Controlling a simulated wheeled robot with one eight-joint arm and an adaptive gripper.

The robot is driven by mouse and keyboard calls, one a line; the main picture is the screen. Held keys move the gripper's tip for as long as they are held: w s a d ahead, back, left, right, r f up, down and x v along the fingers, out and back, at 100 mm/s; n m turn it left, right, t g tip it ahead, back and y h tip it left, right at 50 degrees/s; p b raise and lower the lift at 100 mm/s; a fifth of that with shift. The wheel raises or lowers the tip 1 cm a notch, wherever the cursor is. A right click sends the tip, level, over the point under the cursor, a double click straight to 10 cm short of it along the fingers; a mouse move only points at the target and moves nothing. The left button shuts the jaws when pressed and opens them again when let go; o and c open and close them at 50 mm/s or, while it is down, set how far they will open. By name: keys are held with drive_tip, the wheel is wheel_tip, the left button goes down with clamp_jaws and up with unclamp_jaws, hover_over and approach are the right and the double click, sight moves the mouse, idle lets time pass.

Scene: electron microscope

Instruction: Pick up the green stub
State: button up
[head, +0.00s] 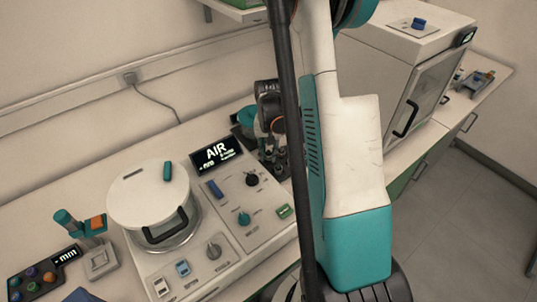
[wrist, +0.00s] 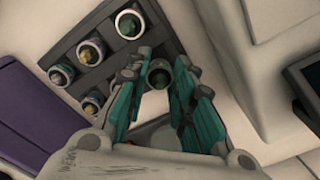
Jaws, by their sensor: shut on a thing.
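My gripper (wrist: 158,66) shows in the wrist view with its two teal-padded fingers on either side of a small round stub (wrist: 159,77). The fingers are shut on this stub at their tips. Its rim is pale and its top looks dark greenish, but shading makes the colour hard to tell. The stub is at the lower right end of a dark holder (wrist: 112,48); I cannot tell whether it is lifted clear. In the head view my gripper (head: 275,158) is down at the bench behind the control panel, with its fingertips and the stub too small to make out.
Several other stubs (wrist: 90,51) sit in the holder. A purple object (wrist: 35,125) lies left of it. In the head view, the console with a lidded white chamber (head: 145,200) and an AIR display (head: 216,154) stands left of my arm. A white cabinet (head: 385,75) stands to the right.

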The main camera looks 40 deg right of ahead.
sight(269, 151)
wheel_tip(269, 151, up, 18)
drive_tip(key=p, duration=0.5)
drive_tip(key=shift+f, duration=0.1)
